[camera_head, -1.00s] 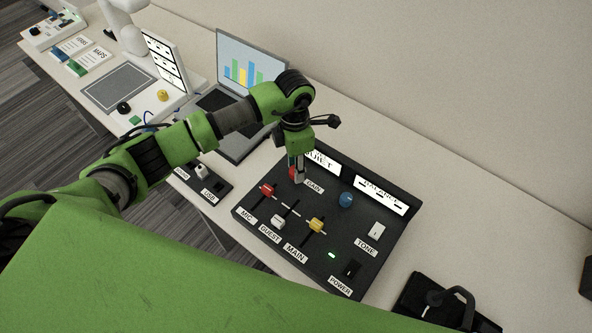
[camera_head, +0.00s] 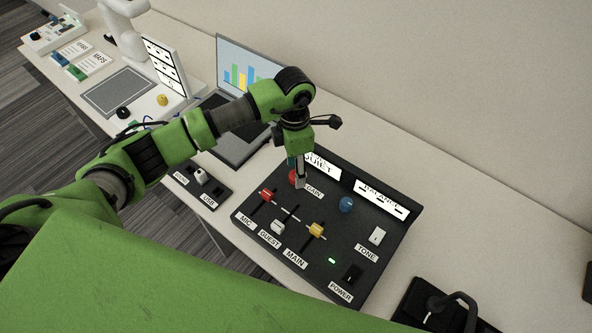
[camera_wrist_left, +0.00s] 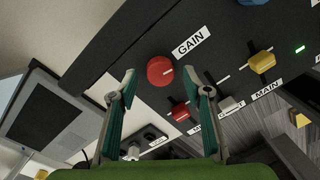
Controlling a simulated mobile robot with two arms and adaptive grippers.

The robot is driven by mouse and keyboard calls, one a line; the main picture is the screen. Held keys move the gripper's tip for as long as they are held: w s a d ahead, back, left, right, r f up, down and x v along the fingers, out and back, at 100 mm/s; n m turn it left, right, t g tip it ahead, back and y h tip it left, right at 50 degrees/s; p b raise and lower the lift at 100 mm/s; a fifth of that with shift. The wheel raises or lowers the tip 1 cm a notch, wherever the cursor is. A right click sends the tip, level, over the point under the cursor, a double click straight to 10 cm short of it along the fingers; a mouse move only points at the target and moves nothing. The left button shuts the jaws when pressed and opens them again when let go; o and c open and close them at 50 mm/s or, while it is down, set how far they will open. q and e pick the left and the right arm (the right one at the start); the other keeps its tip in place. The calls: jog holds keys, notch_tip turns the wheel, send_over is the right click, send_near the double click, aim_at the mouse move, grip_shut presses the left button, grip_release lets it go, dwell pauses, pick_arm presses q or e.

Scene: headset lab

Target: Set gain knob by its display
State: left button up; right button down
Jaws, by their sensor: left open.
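The red gain knob (camera_head: 293,177) sits at the back left of the black mixer panel (camera_head: 280,257), partly hidden by my left gripper (camera_head: 300,184). In the left wrist view the round knob (camera_wrist_left: 160,71) shows a white pointer line, beside the GAIN label (camera_wrist_left: 191,41). My open left gripper (camera_wrist_left: 159,74) has its green-padded fingers on either side of the knob in the picture, with gaps to both; I cannot tell whether the tips reach down around it. The gain display (camera_head: 324,166) shows the word QUIET, its left part hidden by my arm. My right gripper is out of view.
A blue knob (camera_head: 346,204) and the BALANCE display (camera_head: 381,198) are to the right. Red (camera_head: 267,195), white (camera_head: 278,227) and yellow (camera_head: 317,230) sliders lie in front. A laptop (camera_head: 247,66) stands behind my arm. A headset (camera_head: 455,305) lies at the right.

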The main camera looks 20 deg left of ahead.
pick_arm(q)
notch_tip(320, 180, up, 11)
jog(key=shift+w+a+f, duration=0.15)
jog(key=shift+w+f, duration=0.05)
jog(key=shift+f, duration=0.1)
dwell(0.5)
